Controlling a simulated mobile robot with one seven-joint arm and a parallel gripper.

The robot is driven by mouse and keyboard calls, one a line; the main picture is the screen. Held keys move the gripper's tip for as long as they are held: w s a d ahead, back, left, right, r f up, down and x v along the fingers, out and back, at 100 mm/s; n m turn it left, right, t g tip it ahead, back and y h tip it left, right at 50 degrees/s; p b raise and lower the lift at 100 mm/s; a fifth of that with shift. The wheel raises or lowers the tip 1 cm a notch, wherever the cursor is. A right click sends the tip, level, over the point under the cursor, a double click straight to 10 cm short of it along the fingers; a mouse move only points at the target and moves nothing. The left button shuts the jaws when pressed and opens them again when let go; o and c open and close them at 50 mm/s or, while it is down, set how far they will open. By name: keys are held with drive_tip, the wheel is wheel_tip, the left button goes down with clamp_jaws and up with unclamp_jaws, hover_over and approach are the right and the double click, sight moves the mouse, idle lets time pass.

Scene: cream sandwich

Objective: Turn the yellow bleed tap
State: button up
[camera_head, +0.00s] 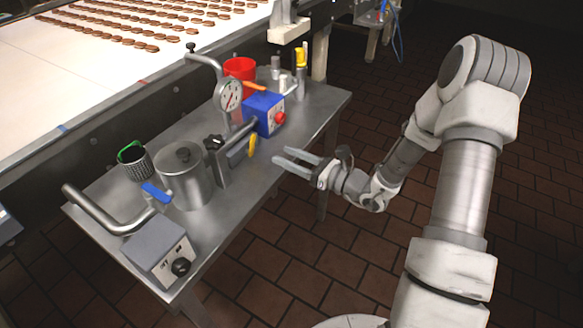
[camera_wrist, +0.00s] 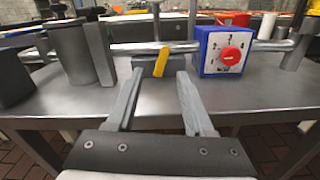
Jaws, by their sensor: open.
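The yellow bleed tap (camera_head: 252,145) hangs from the pipework on the steel bench, left of the blue box. In the wrist view the yellow tap lever (camera_wrist: 161,62) stands slightly tilted, just beyond and between my fingertips. My gripper (camera_head: 292,158) is open and empty, its fingers pointing left toward the tap over the bench's front edge. In the wrist view my gripper (camera_wrist: 167,80) has its two fingers spread, with a gap between them and the lever; I see no contact.
A blue box with a red knob (camera_head: 264,113) stands right of the tap; it also shows in the wrist view (camera_wrist: 222,50). A steel pot (camera_head: 184,176), a pressure gauge (camera_head: 229,95) and a grey box with a black knob (camera_head: 160,250) share the bench. Open floor lies in front.

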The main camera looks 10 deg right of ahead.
drive_tip(key=v, duration=0.8)
drive_tip(key=s+a+r+n+g+h+p, duration=0.2)
drive_tip(key=s+a+r+n+g, duration=0.2)
drive_tip(key=s+r+n, duration=0.3)
drive_tip(key=s+a+r+n+g+h+p, duration=0.1)
drive_tip(key=s+a+r+n+g+p, duration=0.2)
drive_tip(key=s+r+n+g, duration=0.3)
drive_tip(key=shift+s+a+r+n+g+h, duration=0.4)
drive_tip(key=shift+r+n+g, duration=0.3)
drive_tip(key=shift+n, duration=0.9)
